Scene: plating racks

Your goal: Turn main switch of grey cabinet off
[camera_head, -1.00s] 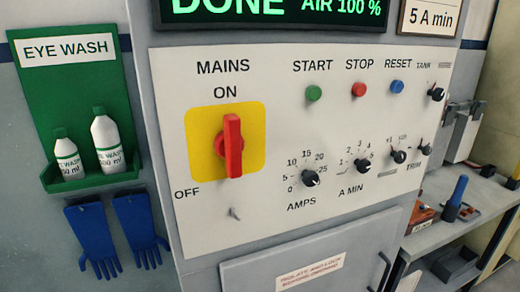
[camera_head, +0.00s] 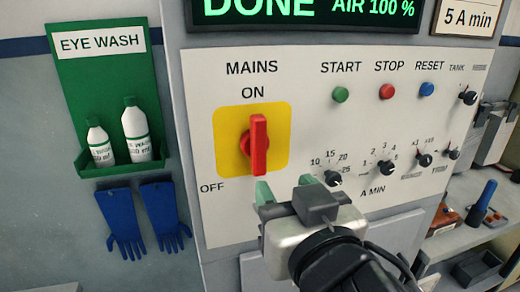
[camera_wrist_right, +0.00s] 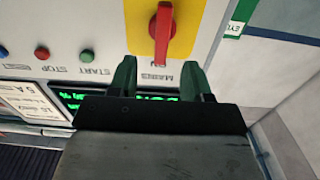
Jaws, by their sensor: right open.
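The main switch is a red handle (camera_head: 258,145) on a yellow plate (camera_head: 281,130), on the white front panel (camera_head: 350,115) of the grey cabinet. The handle stands upright, pointing to ON; OFF is printed at its lower left. My right gripper (camera_head: 284,187) is in front of the panel, just below and right of the handle. Its green fingers are open and empty. In the right wrist view the red handle (camera_wrist_right: 161,30) shows beyond the gap between the fingers (camera_wrist_right: 162,75), not between them. My left gripper is not in view.
Start (camera_head: 340,95), stop (camera_head: 387,91) and reset (camera_head: 426,89) buttons and several black knobs are right of the switch. An eye wash holder (camera_head: 120,165) with two bottles and blue gloves (camera_head: 144,218) hang at left. A bench stands at right.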

